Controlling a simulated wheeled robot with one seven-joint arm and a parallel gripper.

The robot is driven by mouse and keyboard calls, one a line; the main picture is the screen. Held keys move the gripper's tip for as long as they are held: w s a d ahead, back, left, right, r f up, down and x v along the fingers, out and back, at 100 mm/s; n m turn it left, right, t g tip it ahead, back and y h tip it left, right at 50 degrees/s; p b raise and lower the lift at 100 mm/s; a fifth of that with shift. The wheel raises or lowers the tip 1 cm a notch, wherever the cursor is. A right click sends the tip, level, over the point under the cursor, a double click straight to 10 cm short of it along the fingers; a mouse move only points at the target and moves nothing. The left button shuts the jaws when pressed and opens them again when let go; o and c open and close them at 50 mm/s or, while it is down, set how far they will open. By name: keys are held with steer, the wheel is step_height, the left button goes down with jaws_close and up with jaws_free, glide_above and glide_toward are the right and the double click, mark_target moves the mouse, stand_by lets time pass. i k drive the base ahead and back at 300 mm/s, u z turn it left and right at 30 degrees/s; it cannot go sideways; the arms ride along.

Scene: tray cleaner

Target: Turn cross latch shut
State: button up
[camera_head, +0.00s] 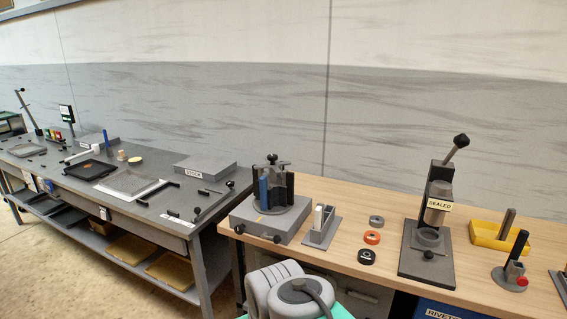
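A dark cross-shaped piece (272,161) sits on top of an upright fixture (288,190) on a grey box (263,226) at the left end of the wooden bench. It may be the cross latch, but it is too small to tell its turn position. A blue upright piece (263,193) stands at the fixture's left side. Dark knobs show on the box's front. A part of my own arm shows at the bottom centre. My gripper is not in view.
Right of the box stand a small grey holder (321,230), several rings (372,238), a lever press (428,248) with a "SEALED" label and a yellow tray (485,233). A long grey bench (160,204) with trays and levers runs left. A wall closes the back.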

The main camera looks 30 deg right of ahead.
mark_target(271, 159)
steer(key=z, duration=0.55)
steer(key=i, duration=0.55)
steer(key=z, duration=0.4)
